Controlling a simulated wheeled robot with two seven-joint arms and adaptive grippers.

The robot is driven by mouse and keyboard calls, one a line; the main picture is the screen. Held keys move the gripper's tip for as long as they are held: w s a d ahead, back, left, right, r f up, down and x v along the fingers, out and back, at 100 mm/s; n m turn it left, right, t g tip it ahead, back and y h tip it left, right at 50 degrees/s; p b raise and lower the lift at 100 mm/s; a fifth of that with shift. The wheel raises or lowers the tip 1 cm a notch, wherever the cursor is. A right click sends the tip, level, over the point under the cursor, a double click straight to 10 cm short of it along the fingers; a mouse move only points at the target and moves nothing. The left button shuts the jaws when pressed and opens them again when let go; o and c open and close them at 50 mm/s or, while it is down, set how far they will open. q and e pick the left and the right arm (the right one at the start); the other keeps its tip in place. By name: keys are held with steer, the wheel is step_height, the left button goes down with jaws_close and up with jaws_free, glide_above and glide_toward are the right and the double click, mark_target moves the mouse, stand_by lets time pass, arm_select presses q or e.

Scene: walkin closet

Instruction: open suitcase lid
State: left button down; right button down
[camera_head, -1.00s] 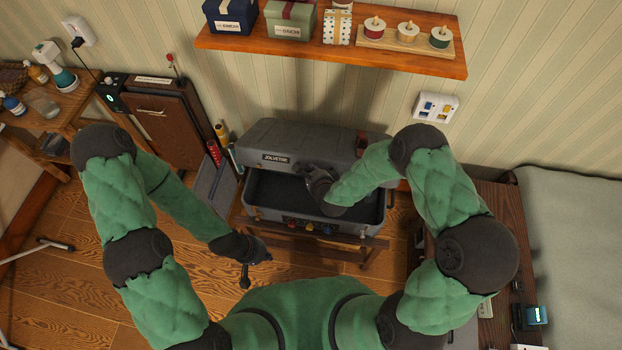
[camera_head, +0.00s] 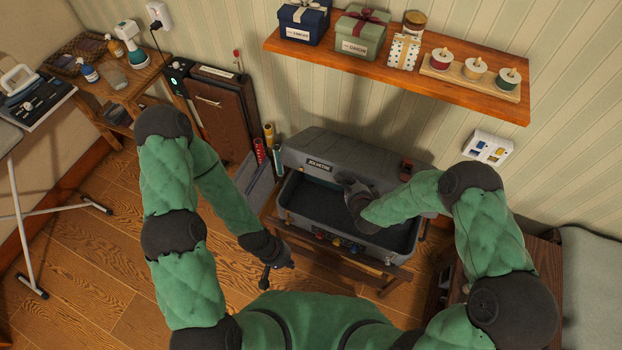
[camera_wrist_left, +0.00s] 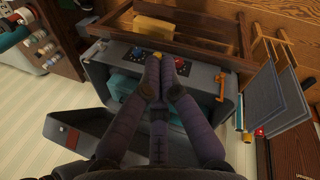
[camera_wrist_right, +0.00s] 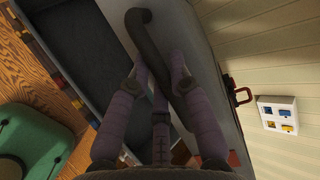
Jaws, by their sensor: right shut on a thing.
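A grey suitcase (camera_head: 388,252) stands on a low wooden stand, its lid (camera_head: 300,157) raised toward the wall and its dark interior showing. Coloured latches line its front rim. My right gripper (camera_head: 350,184) is at the lid, above the open interior. In the right wrist view, its fingers (camera_wrist_right: 158,58) are shut on a dark curved handle (camera_wrist_right: 150,38) beside the grey lid (camera_wrist_right: 200,45). My left gripper (camera_head: 266,280) is in front of the suitcase's left corner. In the left wrist view, its fingertips (camera_wrist_left: 161,60) are together and empty; the latches show behind them.
A wooden shelf (camera_head: 395,75) with gift boxes and candles hangs above the suitcase. A brown cabinet (camera_head: 222,115) and coloured rolls (camera_head: 262,150) stand to the left. A grey bed-like surface (camera_head: 592,265) is at the right. Open floor (camera_head: 105,260) lies at the left front.

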steer(key=shift+r, duration=0.1)
arm_select(q)
steer(key=s+d+f+n+g+h, duration=0.4)
steer(key=s+n+g, duration=0.1)
steer(key=s+n, duration=0.15)
steer(key=w+d+n+t+h, duration=0.6)
steer(key=w+n+h, duration=0.2)
steer(key=w+n, duration=0.15)
steer(key=w+a+n+t, duration=0.4)
steer(key=w+n+t, duration=0.2)
steer(key=w+t, duration=0.3)
steer(key=w+a+f+n+t+y, duration=0.2)
steer(key=w+a+n+t+y, duration=0.65)
steer(key=a, duration=0.35)
steer(key=w+d+r, duration=0.1)
steer(key=w+r, duration=0.1)
steer(key=w, duration=0.3)
steer(key=w+d+r+y, duration=0.1)
steer(key=w+d+r, duration=0.1)
steer(key=w, duration=0.4)
steer(key=shift+r+m, duration=0.35)
steer(key=shift+r, duration=0.25)
steer(key=shift+t, duration=0.25)
